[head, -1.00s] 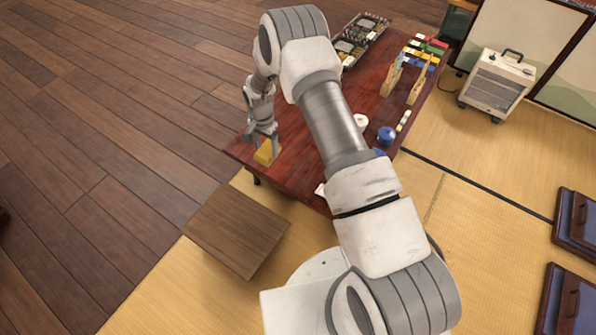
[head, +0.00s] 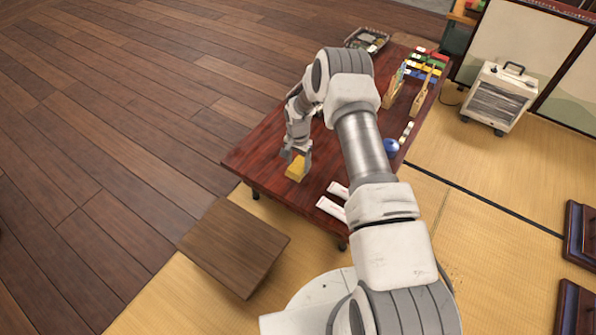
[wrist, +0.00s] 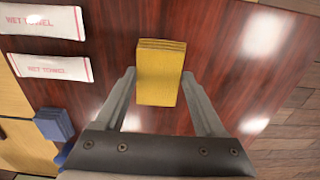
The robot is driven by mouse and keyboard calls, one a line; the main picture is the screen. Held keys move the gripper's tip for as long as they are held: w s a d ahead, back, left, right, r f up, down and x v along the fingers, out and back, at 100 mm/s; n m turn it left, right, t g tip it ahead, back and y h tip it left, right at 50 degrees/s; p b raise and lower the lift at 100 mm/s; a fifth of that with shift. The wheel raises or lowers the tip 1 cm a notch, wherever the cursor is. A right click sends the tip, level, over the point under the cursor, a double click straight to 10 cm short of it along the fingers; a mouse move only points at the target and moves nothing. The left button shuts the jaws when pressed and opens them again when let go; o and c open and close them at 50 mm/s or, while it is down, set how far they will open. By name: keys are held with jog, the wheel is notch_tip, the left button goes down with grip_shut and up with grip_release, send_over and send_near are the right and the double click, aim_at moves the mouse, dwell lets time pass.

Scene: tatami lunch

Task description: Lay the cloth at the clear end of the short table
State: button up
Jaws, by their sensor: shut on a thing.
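The cloth is a folded yellow block (head: 296,169) at the near left end of the dark red table (head: 256,150). In the wrist view the cloth (wrist: 161,72) lies between my two fingers, its layered folded edge away from my palm. My gripper (head: 297,154) points down and is shut on the cloth, over the tabletop. Whether the cloth touches the wood is unclear. The table around it is bare. My arm hides part of the table's middle and right side.
Two white wet towel packets (head: 331,208) lie at the near edge. A blue folded cloth (wrist: 53,124) shows in the wrist view. A blue round object (head: 391,146), wooden holders (head: 421,94) and a tray (head: 367,40) stand farther back. A low brown table (head: 235,246) is empty.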

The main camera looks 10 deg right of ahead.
aim_at(298, 166)
jog(key=shift+f+b, duration=0.65)
jog(key=shift+f, duration=1.1)
jog(key=shift+f, duration=0.15)
jog(key=o, duration=1.2)
jog(key=shift+c, duration=0.2)
